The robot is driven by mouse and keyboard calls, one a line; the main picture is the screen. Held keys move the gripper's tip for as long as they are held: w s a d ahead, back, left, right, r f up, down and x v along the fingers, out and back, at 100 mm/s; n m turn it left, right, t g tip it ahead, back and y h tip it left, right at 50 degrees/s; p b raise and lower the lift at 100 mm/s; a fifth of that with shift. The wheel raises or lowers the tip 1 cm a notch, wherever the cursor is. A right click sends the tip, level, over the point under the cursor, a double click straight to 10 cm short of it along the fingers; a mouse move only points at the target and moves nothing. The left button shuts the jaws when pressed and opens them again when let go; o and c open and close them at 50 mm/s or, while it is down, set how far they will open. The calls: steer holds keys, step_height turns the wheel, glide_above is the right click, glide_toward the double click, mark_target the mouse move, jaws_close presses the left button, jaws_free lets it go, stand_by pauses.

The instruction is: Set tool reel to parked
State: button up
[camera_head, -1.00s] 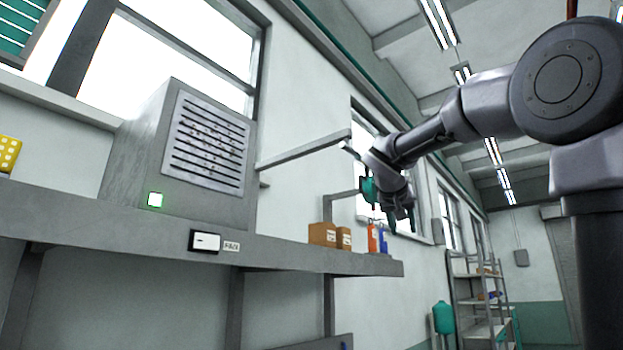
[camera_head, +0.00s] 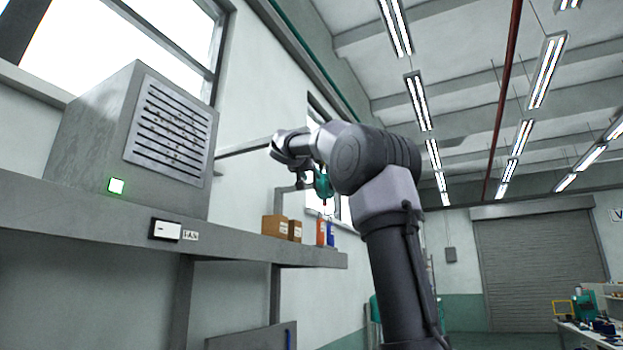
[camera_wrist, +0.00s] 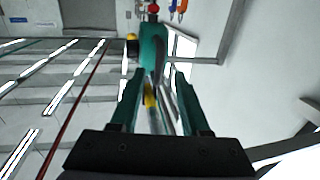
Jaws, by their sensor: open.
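In the head view my arm hides the fingers. The reel's setting cannot be read.
A grey wall shelf (camera_head: 75,217) carries a vented box (camera_head: 85,135) with a lit green light, brown cartons (camera_head: 274,226), an orange bottle (camera_head: 321,231) and a blue bottle (camera_head: 330,235). A white switch (camera_head: 165,230) is on its front edge. A grey bar (camera_head: 243,148) juts from the wall.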

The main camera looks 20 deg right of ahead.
steer(key=shift+x, duration=1)
steer(key=shift+c, duration=0.3)
jaws_close()
stand_by(0.5)
